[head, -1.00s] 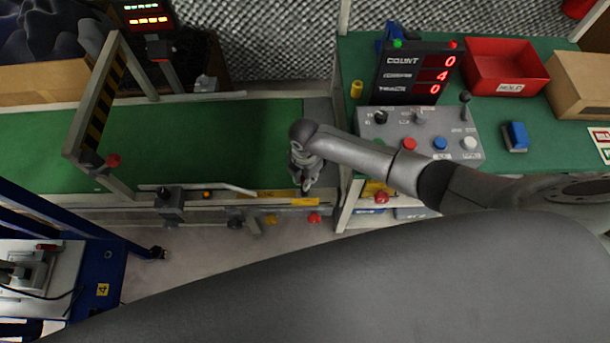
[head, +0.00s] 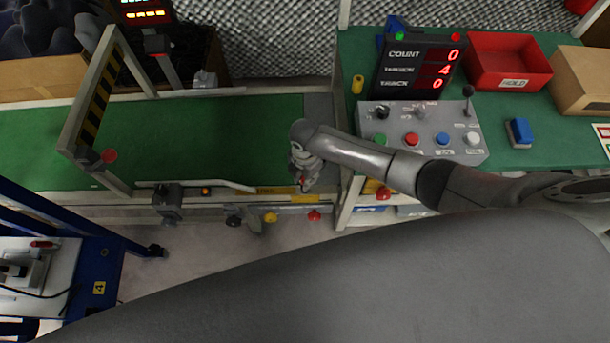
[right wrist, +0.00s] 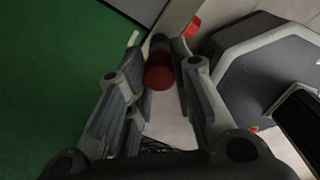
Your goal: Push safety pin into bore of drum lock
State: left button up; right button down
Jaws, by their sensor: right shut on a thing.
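My right gripper (head: 302,184) is over the front rail at the right end of the green conveyor, pointing down. A small red spot shows at its fingertips in the head view. In the right wrist view, the fingers of my right gripper (right wrist: 158,85) are on both sides of a round red-headed pin (right wrist: 159,75), shut on it. A dark cylindrical part (right wrist: 159,43) lies just beyond the red head, in line with it, by a pale rail. I cannot tell whether this is the drum lock, and no bore is visible. My left gripper is not in view.
Red (head: 314,215), yellow (head: 270,217) and black (head: 234,221) knobs sit along the conveyor's front. A striped gate frame (head: 100,85) spans the belt (head: 215,125). Right of it stand a button panel (head: 425,130), count display (head: 415,72) and red bin (head: 505,65).

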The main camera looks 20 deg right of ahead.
jog(key=shift+f+b, duration=0.35)
jog(key=shift+f, duration=0.2)
jog(key=c, duration=1.2)
grip_release()
notch_tip(320, 180, up, 12)
